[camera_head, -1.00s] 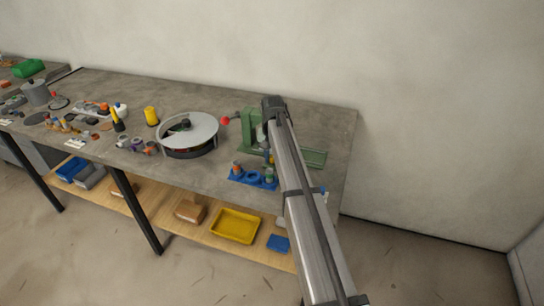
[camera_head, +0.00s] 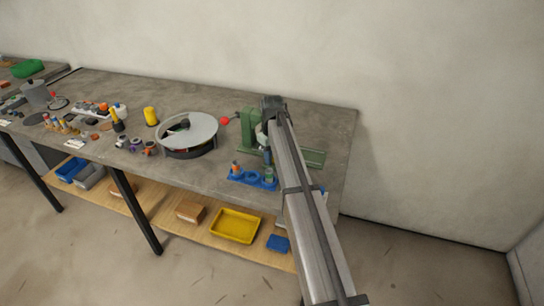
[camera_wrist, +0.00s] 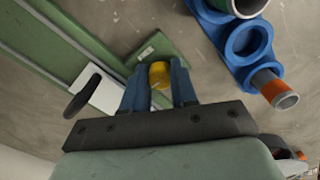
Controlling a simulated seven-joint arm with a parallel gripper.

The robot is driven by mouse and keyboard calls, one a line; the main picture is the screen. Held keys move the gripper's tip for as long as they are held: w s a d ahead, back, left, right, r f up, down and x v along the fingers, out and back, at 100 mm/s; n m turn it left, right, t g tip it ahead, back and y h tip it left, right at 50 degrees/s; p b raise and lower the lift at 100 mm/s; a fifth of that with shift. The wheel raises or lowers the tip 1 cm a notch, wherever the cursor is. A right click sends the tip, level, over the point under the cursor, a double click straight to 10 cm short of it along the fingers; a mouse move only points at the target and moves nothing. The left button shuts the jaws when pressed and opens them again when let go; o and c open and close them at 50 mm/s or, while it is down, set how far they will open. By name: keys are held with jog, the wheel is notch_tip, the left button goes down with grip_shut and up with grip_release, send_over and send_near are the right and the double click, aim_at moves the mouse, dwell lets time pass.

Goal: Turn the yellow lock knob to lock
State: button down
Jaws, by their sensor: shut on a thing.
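The yellow lock knob (camera_wrist: 159,75) is in the middle of the wrist view, between the two dark blue fingers of my gripper (camera_wrist: 159,84). The fingers are shut on its sides. The knob's turn angle cannot be read from this view. A green block with a small pale label (camera_wrist: 152,48) lies just beyond the knob. In the head view my arm hides the knob and my fingertips; the green jig (camera_head: 250,125) shows in part beside and behind the arm.
A blue holder (camera_head: 240,176) with cylindrical parts stands just in front of the jig, close to my gripper. A round turntable (camera_head: 188,134) is to the left. A red ball on a lever (camera_head: 225,120) sticks out left of the jig. The table's right end is mostly bare.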

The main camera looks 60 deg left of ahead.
jog(key=shift+n, duration=0.3)
jog(key=c, duration=0.9)
grip_release()
notch_tip(320, 180, up, 14)
jog(key=shift+f, duration=0.1)
jog(key=shift+w, duration=0.1)
dwell(0.4)
